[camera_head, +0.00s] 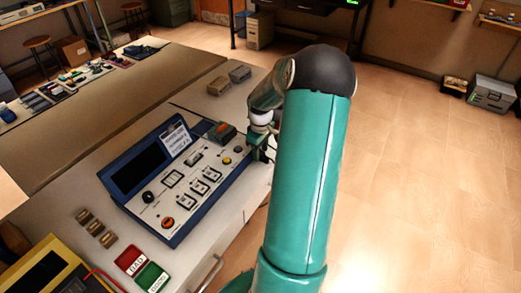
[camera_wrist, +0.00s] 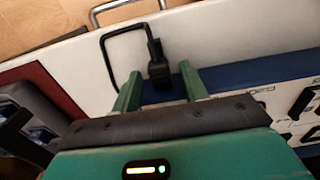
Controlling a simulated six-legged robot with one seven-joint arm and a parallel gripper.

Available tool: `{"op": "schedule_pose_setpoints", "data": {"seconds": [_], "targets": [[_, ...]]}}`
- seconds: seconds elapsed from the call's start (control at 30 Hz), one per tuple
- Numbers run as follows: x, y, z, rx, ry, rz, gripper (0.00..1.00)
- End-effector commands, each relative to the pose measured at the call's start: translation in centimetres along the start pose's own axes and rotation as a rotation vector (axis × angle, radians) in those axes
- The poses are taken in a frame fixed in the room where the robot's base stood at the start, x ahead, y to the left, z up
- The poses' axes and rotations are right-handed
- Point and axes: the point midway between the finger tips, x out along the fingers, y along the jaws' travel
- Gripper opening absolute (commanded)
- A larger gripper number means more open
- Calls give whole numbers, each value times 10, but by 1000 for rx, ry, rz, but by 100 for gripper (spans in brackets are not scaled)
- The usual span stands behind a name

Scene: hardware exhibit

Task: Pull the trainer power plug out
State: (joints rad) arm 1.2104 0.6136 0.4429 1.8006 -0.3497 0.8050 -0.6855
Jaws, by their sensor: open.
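The trainer (camera_head: 185,180) is a blue console with a dark screen, knobs and switches on its light panel, standing on the bench. The power plug (camera_wrist: 158,72) is black, at the trainer's blue edge in the wrist view, with a black cable looping off to the left. My gripper (camera_wrist: 160,80) is open, its two green fingers on either side of the plug with visible gaps. I cannot tell how deep the plug sits in its socket. In the head view my arm hides the plug, and the gripper shows only partly beside the trainer's right end.
The grey bench top (camera_head: 90,195) holds red and green cards (camera_head: 141,268), small brown blocks (camera_head: 96,228) and a yellow meter (camera_head: 50,270). Two small boxes (camera_head: 228,80) lie beyond the trainer. A metal handle (camera_wrist: 125,8) shows at the bench edge.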

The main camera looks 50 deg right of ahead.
Motion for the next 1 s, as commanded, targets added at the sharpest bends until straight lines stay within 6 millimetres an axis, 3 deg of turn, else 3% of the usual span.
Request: {"op": "schedule_pose_setpoints", "data": {"seconds": [0.03, 0.27, 0.47, 0.67, 0.87, 0.9, 1.0], "targets": [[0, 0, 0, 0, 0, 0, 44], [0, 0, 0, 0, 0, 0, 0], [0, 0, 3, 0, -1, 0, 0], [-1, 0, 25, 1, -1, 0, 0], [0, 0, 26, 1, -3, -2, 0], [0, 0, 26, 1, -3, -2, 22], [0, 0, 26, 2, -3, -1, 42]]}}
